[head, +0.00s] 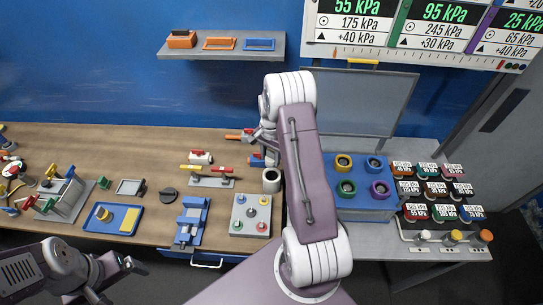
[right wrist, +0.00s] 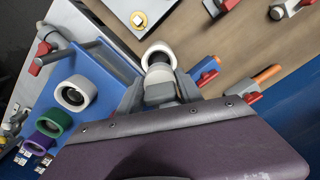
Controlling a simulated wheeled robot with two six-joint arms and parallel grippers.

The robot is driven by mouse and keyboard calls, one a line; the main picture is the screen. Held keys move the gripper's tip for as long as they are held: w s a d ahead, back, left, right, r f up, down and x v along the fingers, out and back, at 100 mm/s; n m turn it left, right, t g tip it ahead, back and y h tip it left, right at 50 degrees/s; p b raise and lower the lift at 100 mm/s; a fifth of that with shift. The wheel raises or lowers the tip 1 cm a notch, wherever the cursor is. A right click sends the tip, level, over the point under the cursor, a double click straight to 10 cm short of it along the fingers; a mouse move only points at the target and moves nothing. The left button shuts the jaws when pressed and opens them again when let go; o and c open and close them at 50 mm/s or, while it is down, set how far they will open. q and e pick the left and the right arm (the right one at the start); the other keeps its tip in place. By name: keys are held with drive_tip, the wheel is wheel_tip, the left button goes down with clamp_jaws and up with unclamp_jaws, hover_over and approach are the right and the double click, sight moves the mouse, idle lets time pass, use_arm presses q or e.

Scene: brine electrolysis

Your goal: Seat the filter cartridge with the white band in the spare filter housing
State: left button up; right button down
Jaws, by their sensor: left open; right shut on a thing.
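My right gripper (right wrist: 159,92) is shut on a pale grey and white piece (right wrist: 158,85), seen between its fingers in the right wrist view. It appears to be the filter cartridge, but its band is not clear. Just beyond it in that view is a white-rimmed cup (right wrist: 158,56) with a dark opening; it stands on the wooden table in the head view (head: 271,180). I cannot tell whether the held piece touches it. My left gripper (head: 115,282) is open and empty at bottom left.
The blue block (head: 361,213) carries yellow, blue, green and purple rings, partly behind my right arm. A grey plate (head: 238,228) with coloured knobs lies in front of the cup. Red-handled valves (head: 222,170) stand left of it. Several labelled jars (head: 437,188) crowd the right.

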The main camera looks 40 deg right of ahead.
sight(271, 166)
drive_tip(key=shift+s, duration=0.1)
drive_tip(key=shift+d+f, duration=0.1)
drive_tip(key=shift+f, duration=0.1)
wheel_tip(271, 166, down, 4)
drive_tip(key=b, duration=0.3)
drive_tip(key=shift+f, duration=0.15)
drive_tip(key=shift+f+b, duration=0.4)
drive_tip(key=shift+f, duration=0.05)
idle(0.7)
drive_tip(key=shift+f+b, duration=0.6)
drive_tip(key=shift+f, duration=0.6)
idle(0.9)
idle(0.4)
drive_tip(key=shift+f, duration=0.4)
idle(0.7)
